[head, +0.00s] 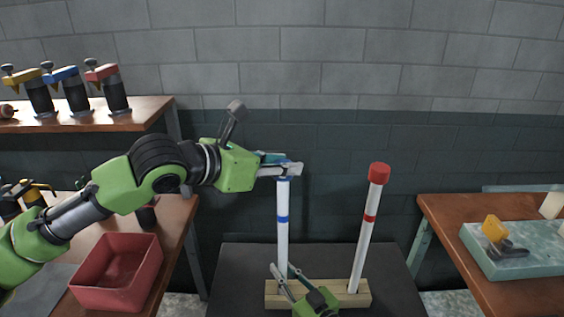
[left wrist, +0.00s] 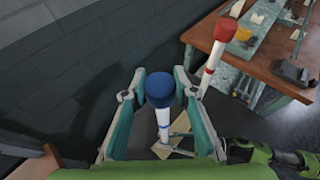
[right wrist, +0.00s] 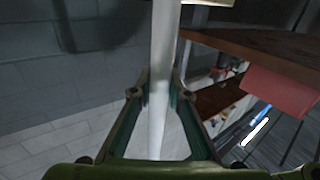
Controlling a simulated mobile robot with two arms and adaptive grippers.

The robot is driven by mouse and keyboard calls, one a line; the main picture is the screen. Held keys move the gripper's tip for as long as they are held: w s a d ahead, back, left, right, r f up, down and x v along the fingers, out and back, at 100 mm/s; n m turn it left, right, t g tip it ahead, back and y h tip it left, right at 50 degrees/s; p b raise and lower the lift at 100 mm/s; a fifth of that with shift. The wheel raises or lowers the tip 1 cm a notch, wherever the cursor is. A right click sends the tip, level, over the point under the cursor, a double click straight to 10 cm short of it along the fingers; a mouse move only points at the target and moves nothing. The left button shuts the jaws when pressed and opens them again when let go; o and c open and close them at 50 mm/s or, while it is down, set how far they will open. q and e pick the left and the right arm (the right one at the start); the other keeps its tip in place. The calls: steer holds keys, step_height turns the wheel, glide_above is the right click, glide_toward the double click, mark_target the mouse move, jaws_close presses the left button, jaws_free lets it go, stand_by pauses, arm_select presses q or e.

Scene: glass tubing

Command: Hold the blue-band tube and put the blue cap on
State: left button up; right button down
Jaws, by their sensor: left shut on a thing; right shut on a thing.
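The white blue-band tube (head: 283,245) stands upright in a wooden block (head: 352,292). My right gripper (head: 284,274) is shut on it low down, just above the block; the white tube (right wrist: 161,60) runs between its fingers in the right wrist view. My left gripper (head: 291,168) is at the tube's top, shut on the blue cap (left wrist: 160,89). In the left wrist view the cap lies between the fingers, in line with the white tube below it. In the head view the fingers mostly hide the cap, so I cannot tell how far it sits on the tube.
A leaning red-band tube (head: 364,240) with a red cap (head: 379,174) stands in the same block, right of the blue-band tube. A red bin (head: 118,272) is on the left table. A right table (head: 450,235) carries a pale board (head: 520,250). A shelf with bottles is upper left.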

stand_by(0.3)
arm_select(q)
steer(key=o, duration=0.9)
steer(key=shift+o, duration=0.2)
steer(key=v, duration=1.2)
